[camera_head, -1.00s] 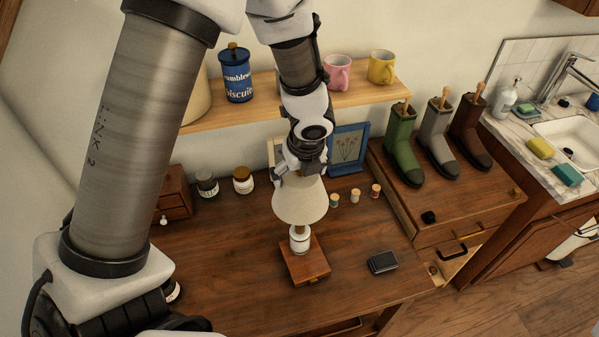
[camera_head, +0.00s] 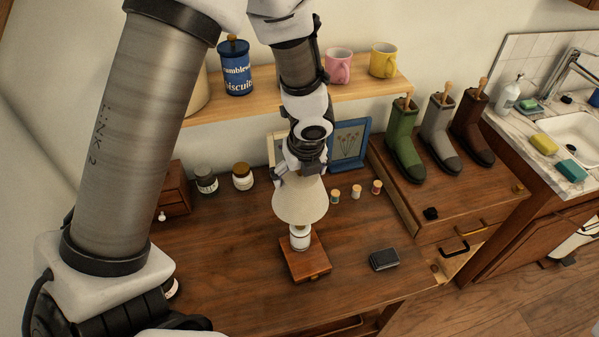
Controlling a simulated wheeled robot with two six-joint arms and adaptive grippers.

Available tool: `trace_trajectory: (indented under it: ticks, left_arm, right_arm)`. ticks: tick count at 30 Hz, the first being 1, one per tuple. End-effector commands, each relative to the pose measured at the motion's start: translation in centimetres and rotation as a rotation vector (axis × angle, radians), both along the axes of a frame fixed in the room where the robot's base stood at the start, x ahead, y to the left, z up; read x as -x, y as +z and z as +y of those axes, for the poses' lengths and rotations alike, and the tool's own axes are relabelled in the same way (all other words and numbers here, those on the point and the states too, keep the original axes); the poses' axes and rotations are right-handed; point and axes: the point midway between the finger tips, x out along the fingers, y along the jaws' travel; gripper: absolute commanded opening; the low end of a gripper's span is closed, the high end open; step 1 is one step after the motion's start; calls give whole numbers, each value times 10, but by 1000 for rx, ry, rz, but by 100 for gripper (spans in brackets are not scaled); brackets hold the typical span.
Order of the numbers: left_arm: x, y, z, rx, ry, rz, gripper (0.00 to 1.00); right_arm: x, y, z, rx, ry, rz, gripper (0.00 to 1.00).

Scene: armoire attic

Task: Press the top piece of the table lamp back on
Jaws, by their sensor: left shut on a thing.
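The table lamp's cream shade (camera_head: 300,203) sits above its white and brass stem (camera_head: 300,238), upright in the middle of the desk. The stem is over a square wooden block (camera_head: 305,262). My left gripper (camera_head: 301,176) is at the top of the shade, pointing down, shut on the shade's top. The gripper hides the shade's very top, and the shade hides how it meets the stem. My right gripper is not in view.
A dark wooden desk (camera_head: 230,260) has free room around the lamp. A black case (camera_head: 384,259) lies to the right. Small spools (camera_head: 356,191), jars (camera_head: 242,176) and a blue picture frame (camera_head: 350,142) stand behind. A shelf (camera_head: 270,99) with mugs hangs above.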

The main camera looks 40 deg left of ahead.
Motion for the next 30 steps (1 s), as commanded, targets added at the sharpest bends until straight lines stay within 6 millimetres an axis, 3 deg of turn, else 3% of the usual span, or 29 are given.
trace_trajectory:
  ticks: [16, 30]
  left_arm:
    - [0, -19, 0, 0, 0, 0, 57]
    - [0, -20, 0, 0, 0, 0, 57]
  right_arm:
    - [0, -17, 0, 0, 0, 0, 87]
    - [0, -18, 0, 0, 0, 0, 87]
